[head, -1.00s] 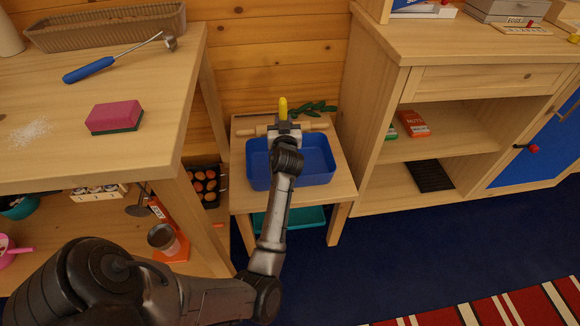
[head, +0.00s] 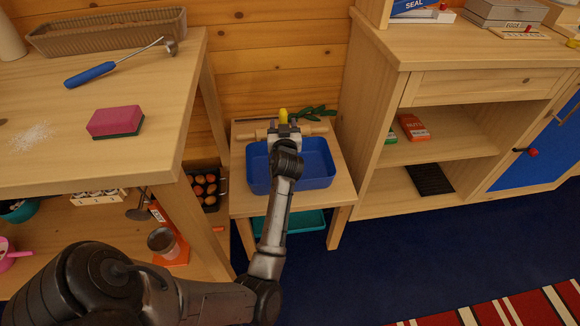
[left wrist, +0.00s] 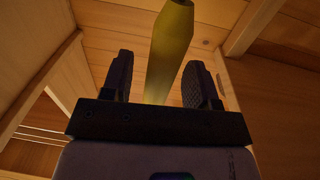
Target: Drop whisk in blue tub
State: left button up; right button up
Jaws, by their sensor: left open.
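The blue tub (head: 318,165) stands on a small wooden stand in the head view. My left gripper (head: 284,130) is over the tub's back edge and hides part of it. It is open. A yellow tapered handle (head: 283,116), seemingly the whisk's, sticks up just beyond the fingers. In the left wrist view the yellow handle (left wrist: 170,45) stands between the spread fingers of the left gripper (left wrist: 158,82), with a gap at least on the right side. The wire end of the whisk is hidden. My right gripper is not in view.
A rolling pin (head: 316,129) and green leaves (head: 315,111) lie behind the tub. A wooden table with a pink sponge (head: 115,121) and a blue-handled hammer (head: 92,74) is at left. A cabinet (head: 440,85) is close on the right.

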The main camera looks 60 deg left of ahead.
pick_arm(q)
jog(key=w+d+r+m+t+h+p, duration=0.1)
jog(key=d+r+t+p, duration=0.1)
jog(key=d+r+p, duration=0.3)
jog(key=w+d+r+m+t+h+p, duration=0.1)
jog(key=d+r+p, duration=0.4)
jog(key=r+p, duration=0.5)
jog(key=w+d+r+m+t+h+p, duration=0.1)
jog(key=d+r+p, duration=0.4)
jog(key=r, duration=1)
jog(key=shift+d+m+t+h+p, duration=0.25)
jog(key=shift+m+t+h+p, duration=0.65)
jog(key=shift+p, duration=0.95)
